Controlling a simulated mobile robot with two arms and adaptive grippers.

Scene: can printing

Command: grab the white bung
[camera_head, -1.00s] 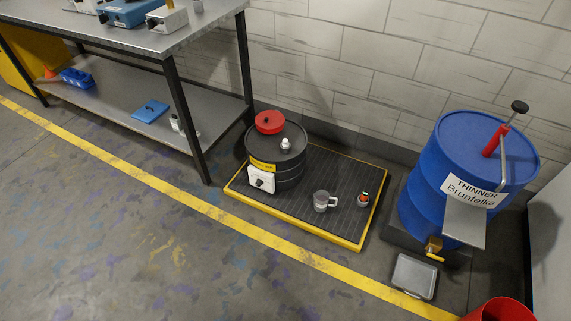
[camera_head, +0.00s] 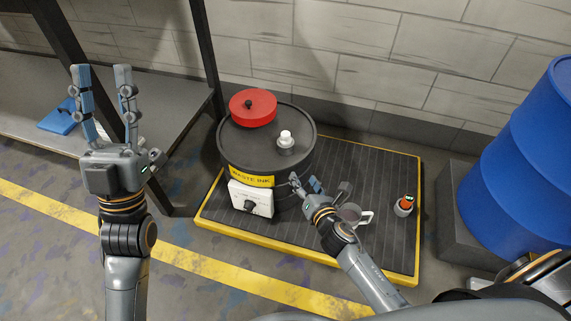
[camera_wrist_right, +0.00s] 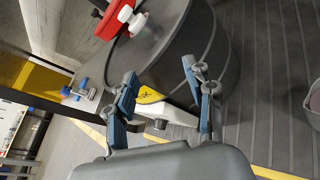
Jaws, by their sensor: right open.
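The white bung (camera_head: 286,138) sits upright on the lid of the black waste ink drum (camera_head: 262,150), right of the red lid (camera_head: 253,107). It also shows in the right wrist view (camera_wrist_right: 127,15), near the top. My right gripper (camera_head: 303,182) is low in front of the drum's right side, apart from the bung. In the right wrist view my right gripper (camera_wrist_right: 160,98) is open and empty, its fingers spread before the drum. My left gripper (camera_head: 101,75) is raised at the left, fingers upward, open and empty, in front of the bench.
The drum stands on a yellow-rimmed grated pallet (camera_head: 390,230). A grey mug (camera_head: 350,213) is partly hidden behind my right arm. A small red-and-dark item (camera_head: 404,205) stands to its right. A blue drum (camera_head: 525,165) is far right. A bench shelf (camera_head: 30,110) lies left.

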